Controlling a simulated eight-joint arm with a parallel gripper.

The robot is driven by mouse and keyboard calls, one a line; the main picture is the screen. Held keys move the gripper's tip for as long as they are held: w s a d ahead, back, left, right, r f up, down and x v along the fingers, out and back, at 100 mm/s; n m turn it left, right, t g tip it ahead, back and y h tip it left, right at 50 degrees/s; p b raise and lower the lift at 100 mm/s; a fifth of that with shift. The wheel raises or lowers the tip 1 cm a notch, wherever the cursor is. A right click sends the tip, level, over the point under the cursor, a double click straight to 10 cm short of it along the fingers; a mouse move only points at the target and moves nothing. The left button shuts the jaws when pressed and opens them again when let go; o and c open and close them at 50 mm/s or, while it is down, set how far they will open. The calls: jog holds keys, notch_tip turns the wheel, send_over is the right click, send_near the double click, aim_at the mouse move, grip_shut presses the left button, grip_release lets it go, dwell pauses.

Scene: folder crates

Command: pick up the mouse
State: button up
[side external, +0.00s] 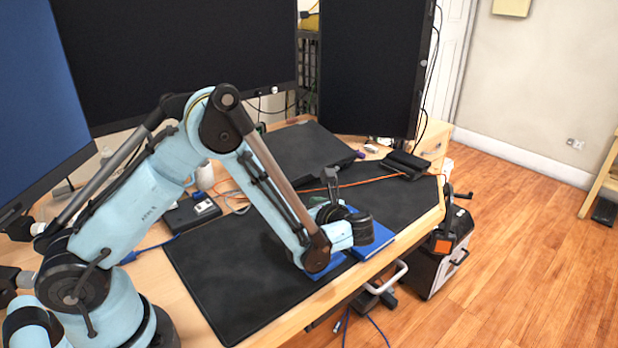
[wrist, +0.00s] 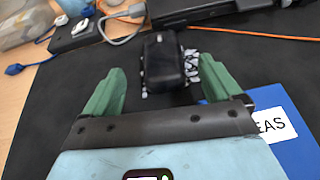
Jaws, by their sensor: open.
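In the wrist view, a small black object (wrist: 163,62), which appears to be the mouse, is on the dark desk mat (wrist: 215,55). A grey-and-white patterned piece shows around its lower and right edges; I cannot tell what that is. My gripper (wrist: 162,80) is open, with its green fingers spread to the left and right. The black object lies ahead between the fingertips, and nothing is visibly held.
A blue folder (side external: 376,243) with a white label lies beside my gripper at the desk's front edge. A black box (side external: 190,216) with white items and cables is at the left. A flat dark device (side external: 300,150) and large monitors (side external: 372,65) stand behind. An orange cable (wrist: 255,34) crosses the mat.

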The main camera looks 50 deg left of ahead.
jog(key=shift+x, duration=3.6)
jog(key=shift+w, duration=0.1)
jog(key=c, duration=1.1)
jog(key=shift+r, duration=0.2)
